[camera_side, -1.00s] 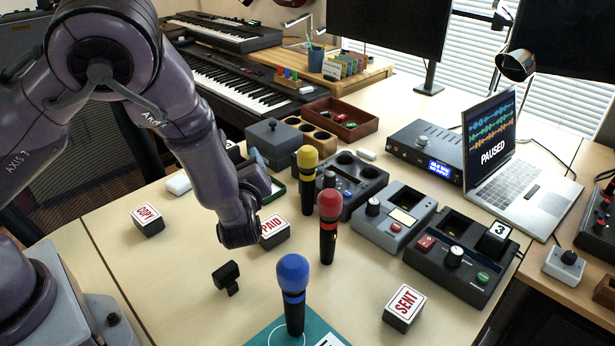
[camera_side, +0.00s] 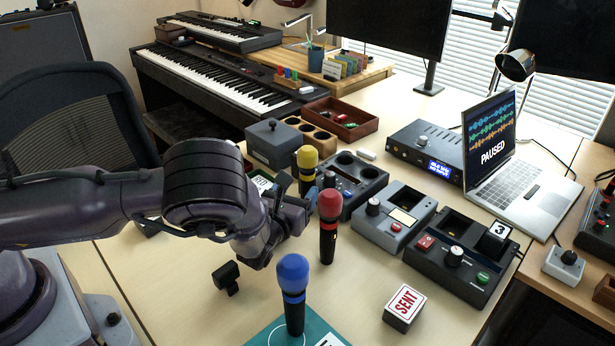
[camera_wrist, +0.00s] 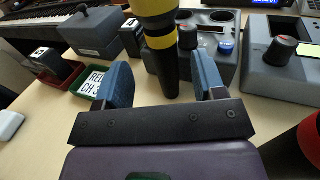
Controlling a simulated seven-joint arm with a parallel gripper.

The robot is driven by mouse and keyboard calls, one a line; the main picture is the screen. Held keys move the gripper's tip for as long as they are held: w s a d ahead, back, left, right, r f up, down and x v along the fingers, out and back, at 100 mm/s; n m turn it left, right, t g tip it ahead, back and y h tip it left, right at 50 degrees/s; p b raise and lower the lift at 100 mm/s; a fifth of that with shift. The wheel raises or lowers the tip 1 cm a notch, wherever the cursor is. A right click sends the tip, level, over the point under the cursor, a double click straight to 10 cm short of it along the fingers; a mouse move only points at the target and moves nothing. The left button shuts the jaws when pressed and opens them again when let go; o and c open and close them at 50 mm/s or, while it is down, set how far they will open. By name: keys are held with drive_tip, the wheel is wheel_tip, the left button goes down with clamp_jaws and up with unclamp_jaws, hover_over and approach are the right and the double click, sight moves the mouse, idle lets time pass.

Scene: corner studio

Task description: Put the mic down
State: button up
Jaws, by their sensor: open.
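Three microphones stand upright in the side view: yellow-headed (camera_side: 307,158), red-headed (camera_side: 329,205) and blue-headed (camera_side: 292,270). The blue one stands on a teal mat (camera_side: 265,336). My gripper (camera_side: 294,186) is low beside the yellow mic, tilted toward it. In the wrist view my gripper (camera_wrist: 163,78) is open, its two blue fingers apart. The yellow mic (camera_wrist: 158,40) shows upright in the gap between them, its top cut off; I cannot tell how deep it is between the fingers. The red mic (camera_wrist: 306,148) is at lower right there.
A SENT block (camera_side: 404,304) and a small black stand (camera_side: 227,278) sit on the table. Grey and dark control boxes (camera_side: 394,218) lie right of the mics. A grey box (camera_side: 273,143) and a green-rimmed tray (camera_wrist: 86,84) are near the yellow mic. The front table is mostly clear.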

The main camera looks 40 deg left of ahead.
sight(304, 170)
drive_tip(key=x, duration=0.5)
drive_tip(key=shift+w+d+r, duration=0.1)
drive_tip(key=shift+w+r, duration=0.1)
clamp_jaws()
drive_tip(key=shift+r, duration=0.5)
wheel_tip(304, 170, up, 2)
drive_tip(key=shift+r, duration=0.2)
drive_tip(key=s+r+n+y, duration=0.1)
drive_tip(key=s+r, duration=1)
drive_tip(key=s, duration=0.4)
drive_tip(key=shift+g+y, duration=0.3)
drive_tip(key=shift+g, duration=0.1)
